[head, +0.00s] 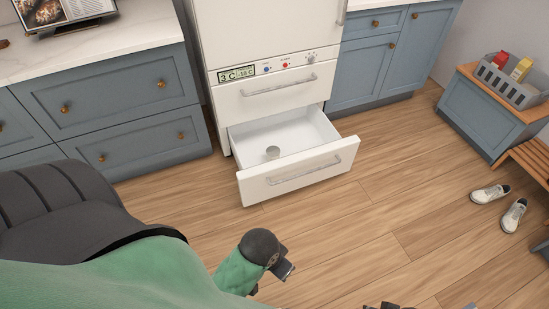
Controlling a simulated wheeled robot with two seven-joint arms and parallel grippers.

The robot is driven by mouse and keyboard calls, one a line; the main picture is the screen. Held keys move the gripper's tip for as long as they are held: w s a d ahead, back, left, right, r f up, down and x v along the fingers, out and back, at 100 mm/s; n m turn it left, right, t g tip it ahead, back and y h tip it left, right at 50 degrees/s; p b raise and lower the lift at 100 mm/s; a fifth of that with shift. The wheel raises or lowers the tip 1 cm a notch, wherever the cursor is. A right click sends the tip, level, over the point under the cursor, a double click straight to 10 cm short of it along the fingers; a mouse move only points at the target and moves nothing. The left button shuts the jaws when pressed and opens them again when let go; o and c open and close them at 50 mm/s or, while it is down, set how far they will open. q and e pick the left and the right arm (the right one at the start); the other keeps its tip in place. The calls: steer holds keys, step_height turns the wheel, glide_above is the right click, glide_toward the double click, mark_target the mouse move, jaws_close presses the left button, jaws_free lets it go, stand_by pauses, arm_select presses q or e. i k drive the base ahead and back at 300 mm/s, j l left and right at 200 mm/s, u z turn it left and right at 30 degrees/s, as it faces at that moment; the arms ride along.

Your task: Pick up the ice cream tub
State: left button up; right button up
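A small pale tub (273,152), which looks like the ice cream tub, stands in the pulled-out lower freezer drawer (297,178), near its left side. No label can be read at this size. My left gripper (286,268) is below and in front of the drawer, over the floor, apart from the drawer and the tub. Its fingers are small and dark, and I cannot tell whether they are open. Only small dark parts, perhaps of my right gripper (387,306), show at the bottom edge; its fingers cannot be made out.
The white fridge-freezer (270,40) has a second, shut drawer (275,90) above the open one. Blue cabinets (120,95) flank it. A bench with a grey crate (512,85) stands at right, near white shoes (490,193). The wooden floor before the drawer is clear.

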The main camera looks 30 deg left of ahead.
mark_target(273, 152)
steer(key=i+j+u, duration=0.15)
steer(key=j+u, duration=0.15)
steer(key=i+j+u, duration=0.15)
steer(key=j+u, duration=0.2)
steer(key=i+j+u, duration=0.1)
steer(key=u, duration=0.3)
steer(key=i+j+u, duration=0.1)
steer(key=j+u, duration=0.3)
steer(key=i+u, duration=0.1)
steer(key=u, duration=0.3)
steer(key=i+j+z, duration=0.25)
steer(key=j, duration=0.2)
